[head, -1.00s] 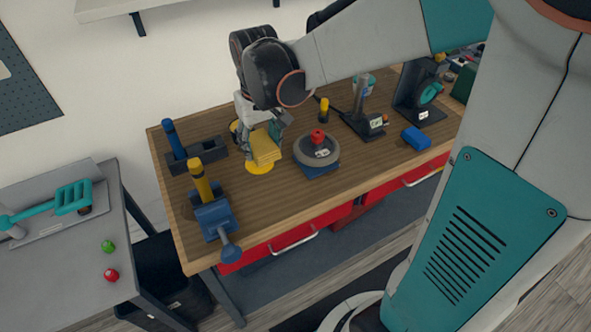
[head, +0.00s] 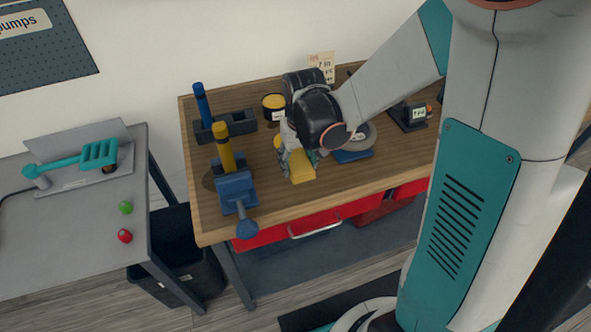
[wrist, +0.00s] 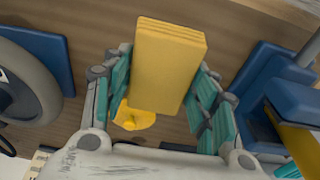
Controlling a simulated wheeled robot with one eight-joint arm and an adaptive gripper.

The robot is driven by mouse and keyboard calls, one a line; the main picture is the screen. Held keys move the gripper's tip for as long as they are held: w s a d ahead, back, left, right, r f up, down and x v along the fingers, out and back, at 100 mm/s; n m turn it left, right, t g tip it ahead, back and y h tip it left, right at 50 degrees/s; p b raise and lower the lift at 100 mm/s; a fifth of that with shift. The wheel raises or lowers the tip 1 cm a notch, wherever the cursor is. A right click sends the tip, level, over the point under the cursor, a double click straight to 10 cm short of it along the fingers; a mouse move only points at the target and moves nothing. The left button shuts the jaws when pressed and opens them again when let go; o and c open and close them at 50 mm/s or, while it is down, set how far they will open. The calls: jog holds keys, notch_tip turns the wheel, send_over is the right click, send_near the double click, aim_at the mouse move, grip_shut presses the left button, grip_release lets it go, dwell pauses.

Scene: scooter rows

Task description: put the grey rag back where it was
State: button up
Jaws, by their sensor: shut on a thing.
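A flat yellow disc-shaped piece with a knob (wrist: 132,118) shows below the cloth in the wrist view. I see no grey rag in any view.
A blue vise (head: 235,190) with a yellow-handled tool stands left of my gripper. A grey wheel on a blue base (head: 355,154) is close on the right. A black tin (head: 274,106) and a dark rack (head: 235,124) stand behind.

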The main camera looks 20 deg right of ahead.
jog(key=shift+f+b, duration=0.8)
jog(key=shift+f, duration=1.6)
jog(key=shift+f, duration=0.2)
jog(key=o, duration=1.2)
jog(key=shift+r, duration=0.1)
